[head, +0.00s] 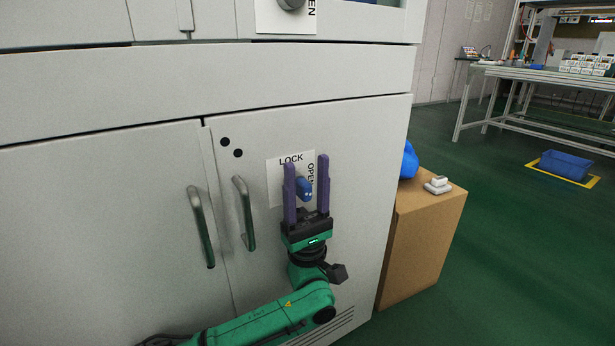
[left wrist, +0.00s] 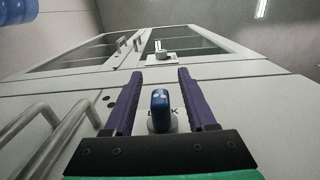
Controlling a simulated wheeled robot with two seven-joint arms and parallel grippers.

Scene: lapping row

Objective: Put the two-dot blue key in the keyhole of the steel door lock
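The blue key (head: 304,189) is at the lock on the right cabinet door (head: 350,135), in front of the white LOCK/OPEN label (head: 277,172). In the left wrist view the blue key (left wrist: 160,101) stands over a round grey lock face (left wrist: 155,126); it looks seated there, but the keyhole itself is hidden. Small pale marks show on the key, too small to count surely. My left gripper (head: 306,162) is open, its purple fingers on either side of the key with gaps to it. My right gripper is out of view.
Two black dots (head: 231,147) mark the door, above its bar handle (head: 244,213). A second handle (head: 201,226) is on the left door. A cardboard box (head: 425,235) right of the cabinet bears a blue object (head: 409,161) and a small white item (head: 438,186).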

